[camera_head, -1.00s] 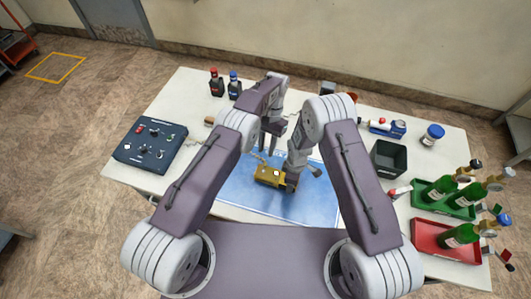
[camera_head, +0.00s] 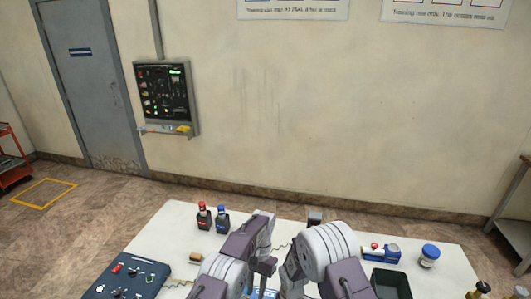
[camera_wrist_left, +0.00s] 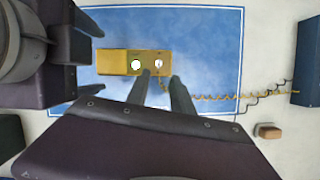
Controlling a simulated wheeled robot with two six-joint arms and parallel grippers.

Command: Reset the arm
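The left wrist view shows a yellow box (camera_wrist_left: 112,63) with two round white spots lying on a blue mat (camera_wrist_left: 205,30). My left gripper (camera_wrist_left: 162,84) is over the box's lower right edge, its two fingers parted with nothing visible between them. My right gripper (camera_wrist_left: 86,56) comes in from the left side of that view. Its dark fingers are spread on either side of the box's left end, with gaps to the box. In the head view both arms reach over the table, and their fingertips and the yellow box are hidden or out of frame.
A blue control box (camera_head: 126,279) stands left on the white table (camera_head: 170,222). Two dark bottles (camera_head: 212,217) stand at the back. A dark bin (camera_head: 392,284) and a blue-lidded jar (camera_head: 429,255) are at right. A wall panel (camera_head: 165,94) hangs beside the door.

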